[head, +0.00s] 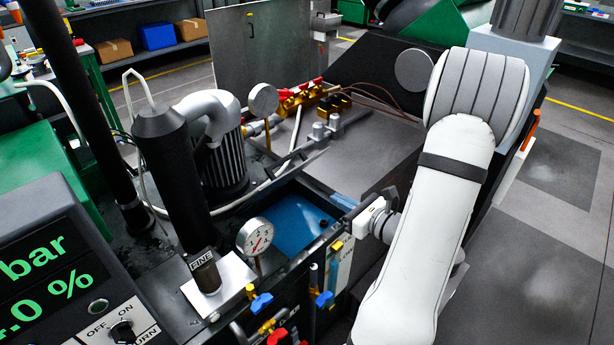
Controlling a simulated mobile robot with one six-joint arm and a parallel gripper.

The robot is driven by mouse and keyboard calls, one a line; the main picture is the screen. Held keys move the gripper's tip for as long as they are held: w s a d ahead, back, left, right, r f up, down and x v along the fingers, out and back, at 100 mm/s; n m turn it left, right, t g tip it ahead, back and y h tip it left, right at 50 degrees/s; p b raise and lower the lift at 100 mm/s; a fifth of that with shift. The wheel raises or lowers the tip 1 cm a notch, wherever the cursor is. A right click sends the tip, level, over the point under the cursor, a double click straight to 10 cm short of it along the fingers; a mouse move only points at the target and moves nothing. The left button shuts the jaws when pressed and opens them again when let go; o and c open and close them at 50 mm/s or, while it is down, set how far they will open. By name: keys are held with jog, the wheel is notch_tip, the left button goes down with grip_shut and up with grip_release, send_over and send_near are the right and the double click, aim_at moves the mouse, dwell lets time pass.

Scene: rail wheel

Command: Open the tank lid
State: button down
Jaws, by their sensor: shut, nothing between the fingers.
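My gripper (352,214) is at the right edge of a recessed blue area (290,228) in the machine's dark top. Its fingers are small here and partly hidden by the wrist; they look shut with nothing between them. The blue area looks like the tank's inside or its blue cover; I cannot tell which. A small dark knob or hole shows near its right side. Whether the gripper touches the tank's rim is unclear.
A pressure gauge (255,236) and a black cylinder (172,160) stand left of the blue area. Valves with blue handles (261,303) are in front. Brass fittings (300,98) and a second gauge (263,100) are behind. Open floor (545,240) lies right.

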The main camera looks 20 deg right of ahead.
jog(key=w+a+r+p, duration=0.1)
jog(key=w+a, duration=0.3)
jog(key=w, duration=0.7)
jog(key=shift+r+p, duration=0.3)
jog(key=shift+p, duration=0.4)
